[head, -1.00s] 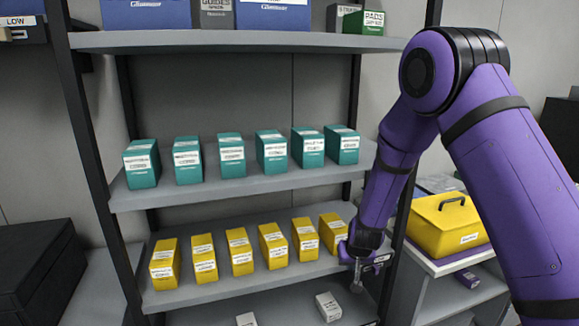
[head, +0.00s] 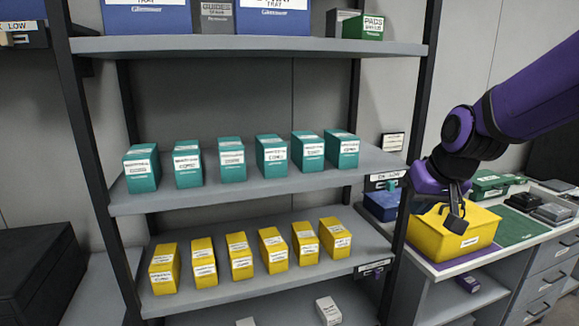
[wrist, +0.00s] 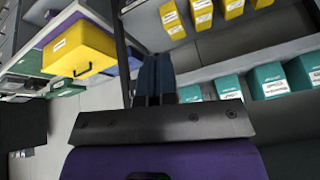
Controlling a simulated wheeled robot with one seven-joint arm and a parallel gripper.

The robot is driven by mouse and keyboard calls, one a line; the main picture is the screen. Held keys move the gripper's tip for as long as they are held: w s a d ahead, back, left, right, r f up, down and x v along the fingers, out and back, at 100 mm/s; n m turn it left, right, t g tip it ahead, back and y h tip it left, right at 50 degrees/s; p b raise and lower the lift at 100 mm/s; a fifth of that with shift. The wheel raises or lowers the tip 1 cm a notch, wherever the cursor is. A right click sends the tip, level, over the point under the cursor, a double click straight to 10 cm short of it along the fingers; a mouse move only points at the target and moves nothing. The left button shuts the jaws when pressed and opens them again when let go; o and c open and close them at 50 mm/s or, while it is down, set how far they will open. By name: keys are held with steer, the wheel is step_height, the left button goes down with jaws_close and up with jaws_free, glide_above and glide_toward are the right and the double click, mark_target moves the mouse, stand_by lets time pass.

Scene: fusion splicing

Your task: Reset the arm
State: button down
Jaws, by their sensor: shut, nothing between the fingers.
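My purple arm reaches in from the right in the head view. My gripper (head: 455,200) hangs in front of the yellow lidded box on the side counter and hides part of it. Its fingers are shut with nothing between them. In the wrist view the dark fingers (wrist: 155,78) lie together, pointing toward the shelves, with no object at their tips.
A shelf rack stands at left, with several teal boxes (head: 272,157) on its middle shelf and several yellow boxes (head: 273,250) below. The yellow lidded box (head: 430,232) sits on the counter (head: 530,262) at right. A black rack post (head: 415,120) stands left of my gripper.

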steer(key=s+d+r, duration=0.2)
steer(key=s+r, duration=0.1)
steer(key=s, duration=0.7)
steer(key=s+d+r+h, duration=0.1)
steer(key=s+d+r, duration=0.2)
steer(key=s, duration=0.7)
steer(key=shift+s+d+r+h, duration=0.2)
steer(key=shift+s+r+h, duration=0.1)
steer(key=shift+r, duration=0.1)
steer(key=shift+w, duration=0.1)
